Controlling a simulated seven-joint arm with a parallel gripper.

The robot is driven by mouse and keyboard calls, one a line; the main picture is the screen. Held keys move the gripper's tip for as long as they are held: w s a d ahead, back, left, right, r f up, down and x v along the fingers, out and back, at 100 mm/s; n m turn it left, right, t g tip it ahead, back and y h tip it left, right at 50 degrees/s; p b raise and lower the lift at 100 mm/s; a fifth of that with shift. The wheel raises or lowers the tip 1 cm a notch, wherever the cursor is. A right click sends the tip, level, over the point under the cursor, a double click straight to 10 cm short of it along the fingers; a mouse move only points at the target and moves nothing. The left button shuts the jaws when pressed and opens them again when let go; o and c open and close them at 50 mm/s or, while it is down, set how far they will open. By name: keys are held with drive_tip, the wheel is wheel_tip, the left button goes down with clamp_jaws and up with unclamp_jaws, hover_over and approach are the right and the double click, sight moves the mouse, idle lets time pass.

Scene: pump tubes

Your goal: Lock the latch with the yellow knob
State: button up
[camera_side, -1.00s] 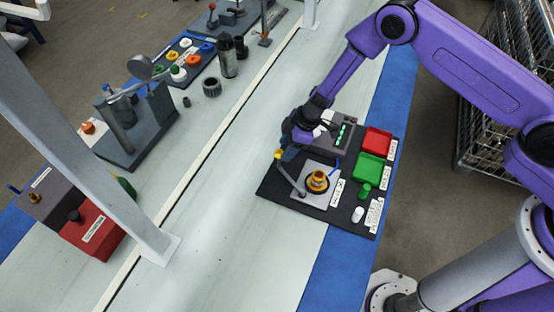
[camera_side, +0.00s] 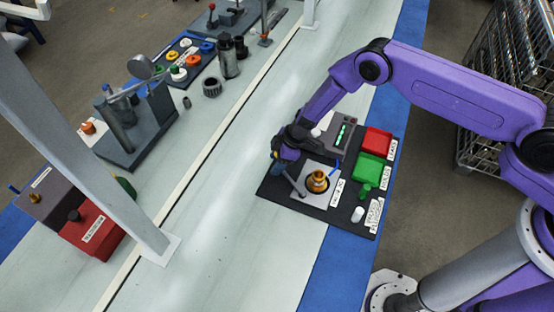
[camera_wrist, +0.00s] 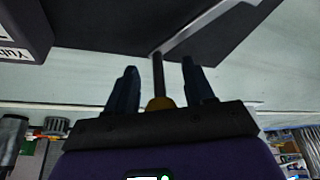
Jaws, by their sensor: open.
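The latch (camera_side: 294,184) is a grey lever on a light plate with a brass-coloured fitting (camera_side: 317,180), set on a black board. In the side view its yellow knob is mostly hidden by my gripper (camera_side: 283,164). In the wrist view the yellow knob (camera_wrist: 160,103) sits between the two dark fingers of my gripper (camera_wrist: 160,80), close to the palm. The lever's rod (camera_wrist: 158,72) runs from the knob away between the fingertips. The fingers stand apart, with gaps visible on both sides of the rod.
The black board (camera_side: 340,222) also carries a grey box with green lights (camera_side: 343,132), a red tray (camera_side: 377,141), a green tray (camera_side: 370,168) and a white cylinder (camera_side: 358,214).

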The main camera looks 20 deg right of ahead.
clamp_jaws()
drive_tip(key=shift+d, duration=0.1)
drive_tip(key=shift+w+d+m+t+h, duration=0.15)
drive_tip(key=shift+d+m+t, duration=0.1)
drive_tip(key=shift+d+m, duration=0.55)
drive_tip(key=shift+w+d+m+t+h, duration=0.15)
drive_tip(key=shift+d+m+t, duration=0.1)
drive_tip(key=shift+d+m, duration=0.5)
drive_tip(key=shift+s+d+m+t+h, duration=0.15)
drive_tip(key=shift+d+m+t+h, duration=0.2)
drive_tip(key=shift+d+m, duration=0.95)
drive_tip(key=shift+s+d+m+t+h, duration=0.2)
drive_tip(key=shift+s+d+m+t, duration=0.05)
drive_tip(key=shift+d+m, duration=0.5)
drive_tip(key=shift+s+d+m+t+h, duration=0.15)
drive_tip(key=shift+s+d+m+t, duration=0.1)
drive_tip(key=shift+d+m, duration=0.4)
drive_tip(key=shift+s+d+m+h, duration=0.35)
drive_tip(key=shift+s+d+m, duration=0.15)
drive_tip(key=shift+d+m, duration=0.35)
drive_tip(key=shift+s+d+m+h, duration=0.35)
drive_tip(key=shift+s+d+m, duration=0.25)
drive_tip(key=shift+m, duration=0.3)
drive_tip(key=shift+d, duration=0.1)
